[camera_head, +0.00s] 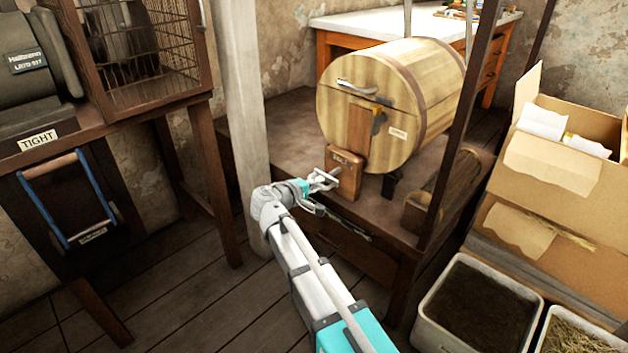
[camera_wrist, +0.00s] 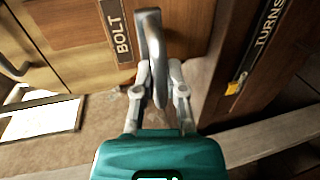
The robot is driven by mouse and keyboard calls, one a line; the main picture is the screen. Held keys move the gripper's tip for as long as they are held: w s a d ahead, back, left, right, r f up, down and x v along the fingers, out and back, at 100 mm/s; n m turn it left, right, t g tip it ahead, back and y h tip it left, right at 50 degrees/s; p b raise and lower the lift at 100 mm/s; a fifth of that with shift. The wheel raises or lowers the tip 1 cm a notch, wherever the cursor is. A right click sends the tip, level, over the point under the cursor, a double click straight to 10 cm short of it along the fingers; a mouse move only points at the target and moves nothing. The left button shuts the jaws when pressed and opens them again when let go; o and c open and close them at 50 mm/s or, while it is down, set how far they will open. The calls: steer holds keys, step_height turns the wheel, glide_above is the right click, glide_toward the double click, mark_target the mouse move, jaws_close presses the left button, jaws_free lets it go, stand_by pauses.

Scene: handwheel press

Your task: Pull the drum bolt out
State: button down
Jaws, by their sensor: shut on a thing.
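The drum bolt (camera_wrist: 151,45) is a grey metal bar with a bent handle, on a wooden block with a "BOLT" label (camera_wrist: 119,31) in the wrist view. In the head view the wooden block (camera_head: 344,175) stands at the front of the wooden drum (camera_head: 375,90), low on its near end. My gripper (camera_wrist: 161,78) is shut on the bolt's handle in the wrist view. In the head view my gripper (camera_head: 322,182) reaches the block from the left. How far the bolt sits inside the block is hidden.
A dark wooden post (camera_head: 462,120) rises right of the drum, and a pale post (camera_head: 243,110) stands left of my arm. A "TURNS" label (camera_wrist: 268,22) shows at the wrist view's right. Cardboard boxes (camera_head: 560,140) and a soil tray (camera_head: 477,305) stand at the right.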

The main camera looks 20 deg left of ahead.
steer(key=shift+s+a, duration=0.15)
steer(key=shift+s, duration=0.15)
steer(key=c, duration=0.7)
jaws_free()
steer(key=shift+w, duration=0.1)
